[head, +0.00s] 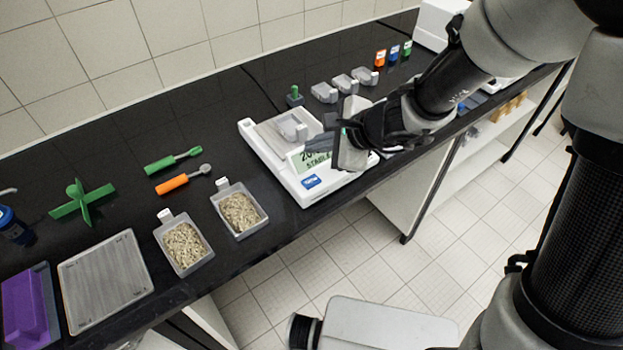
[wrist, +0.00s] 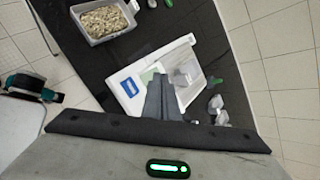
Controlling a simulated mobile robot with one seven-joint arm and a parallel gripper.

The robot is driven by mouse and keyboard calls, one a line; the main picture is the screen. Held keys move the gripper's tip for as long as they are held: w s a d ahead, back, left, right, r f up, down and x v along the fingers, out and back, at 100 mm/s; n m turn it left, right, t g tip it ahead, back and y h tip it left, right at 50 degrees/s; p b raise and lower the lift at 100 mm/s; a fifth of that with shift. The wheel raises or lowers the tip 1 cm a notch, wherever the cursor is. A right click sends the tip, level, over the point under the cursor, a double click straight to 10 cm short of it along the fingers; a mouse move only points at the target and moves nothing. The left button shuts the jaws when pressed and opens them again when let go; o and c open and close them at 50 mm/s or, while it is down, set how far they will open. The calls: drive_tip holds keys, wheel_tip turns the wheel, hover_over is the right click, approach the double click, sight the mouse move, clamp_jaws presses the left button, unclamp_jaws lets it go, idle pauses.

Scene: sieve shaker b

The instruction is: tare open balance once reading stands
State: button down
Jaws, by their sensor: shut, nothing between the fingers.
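The white balance (head: 272,162) stands on the black bench with a small grey weighing boat (head: 291,127) on its pan. Its display (head: 314,157) is partly hidden by my gripper; a number starting with 20 and the word STABLE can be read. A blue button (head: 311,181) is on its front panel. My gripper (head: 350,155) is shut and empty, over the right side of the balance. In the wrist view the closed fingers (wrist: 160,88) overlap the balance (wrist: 118,82), beside the display and right of the blue button (wrist: 131,94). Contact cannot be told.
Two grey trays of grain-like material (head: 240,212) (head: 184,247) stand left of the balance. Green (head: 173,161) and orange (head: 184,179) handled tools lie behind them. More grey boats (head: 341,84) and small coloured bottles (head: 380,58) stand behind my gripper.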

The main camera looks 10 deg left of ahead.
drive_tip(key=b, duration=0.6)
hover_over(315, 184)
wheel_tip(315, 184, down, 7)
drive_tip(key=shift+w+f, duration=0.1)
drive_tip(key=shift+f, duration=0.05)
drive_tip(key=shift+f+b, duration=0.45)
drive_tip(key=shift+b, duration=0.05)
drive_tip(key=shift+f, duration=0.2)
idle(1.0)
drive_tip(key=shift+f+b, duration=0.25)
drive_tip(key=shift+b, duration=0.45)
drive_tip(key=shift+f+b, duration=0.45)
drive_tip(key=shift+b, duration=0.1)
idle(0.4)
drive_tip(key=shift+r, duration=0.1)
drive_tip(key=shift+r+p, duration=0.65)
drive_tip(key=shift+r, duration=0.15)
